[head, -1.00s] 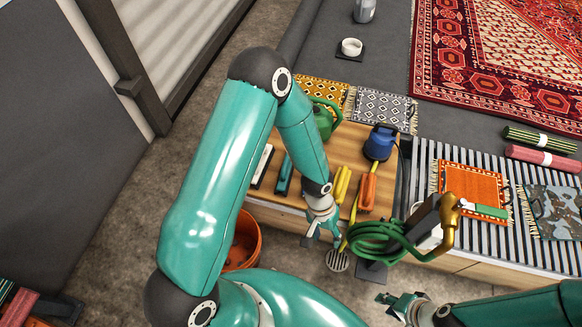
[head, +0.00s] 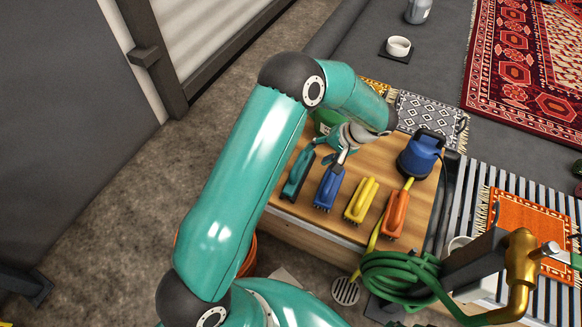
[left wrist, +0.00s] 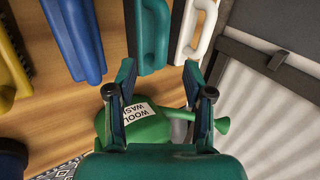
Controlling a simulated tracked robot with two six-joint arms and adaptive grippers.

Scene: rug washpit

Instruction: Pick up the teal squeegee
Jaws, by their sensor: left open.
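The teal squeegee (head: 298,174) lies on the wooden bench top at the left of a row of handled tools. It also shows in the left wrist view (left wrist: 151,28), beyond the fingertips and roughly in line with the gap between them. My left gripper (head: 345,143) is over the back of the bench, apart from the squeegee. In the left wrist view the left gripper (left wrist: 158,76) is open, with nothing visible between its fingers. My right gripper is out of view.
Blue (head: 329,187), yellow (head: 361,200) and orange (head: 396,213) tools lie to the right. A white tool (left wrist: 196,28) lies beside the squeegee. A green can labelled wool wash (left wrist: 150,131) is below the left gripper's fingers in the wrist view. A blue container (head: 420,157) stands behind.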

